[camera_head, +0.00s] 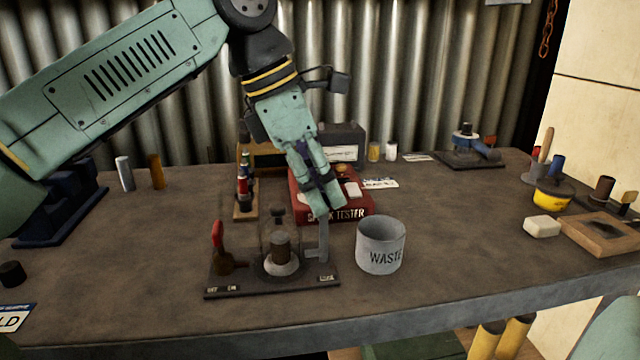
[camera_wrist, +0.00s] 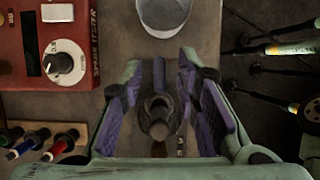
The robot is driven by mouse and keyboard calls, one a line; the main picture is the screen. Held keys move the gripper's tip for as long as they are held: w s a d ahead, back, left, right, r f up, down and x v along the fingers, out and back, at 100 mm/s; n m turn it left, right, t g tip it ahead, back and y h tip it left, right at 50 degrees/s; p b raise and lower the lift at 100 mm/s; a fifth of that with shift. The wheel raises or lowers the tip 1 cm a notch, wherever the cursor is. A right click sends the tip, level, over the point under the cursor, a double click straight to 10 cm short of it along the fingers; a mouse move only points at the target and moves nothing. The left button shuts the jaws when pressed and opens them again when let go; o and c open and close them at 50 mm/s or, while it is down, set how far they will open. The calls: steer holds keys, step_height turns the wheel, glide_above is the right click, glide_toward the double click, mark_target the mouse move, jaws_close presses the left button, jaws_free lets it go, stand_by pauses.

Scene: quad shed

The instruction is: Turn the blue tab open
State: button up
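A blue tab (camera_head: 484,149) sits on a small fixture with a dark base plate (camera_head: 458,161) at the back right of the bench. It lies well to the right of my gripper (camera_head: 328,207) in the head view. I cannot make out the tab in the wrist view. My gripper is over the middle of the bench, in front of the red spark tester (camera_head: 345,207). In the wrist view my gripper (camera_wrist: 166,105) has its purple-padded fingers apart, with nothing held. A dark round-topped part (camera_wrist: 158,118) shows between and beyond the fingers.
A grey waste cup (camera_head: 380,246) stands right of a board (camera_head: 222,286) with a red-handled lever and a glass-covered post. A yellow bowl (camera_head: 552,196), a white block (camera_head: 542,226) and a wooden tray (camera_head: 603,240) are at the right. The bench between cup and fixture is clear.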

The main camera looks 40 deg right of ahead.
steer(key=shift+c, duration=0.3)
jaws_close()
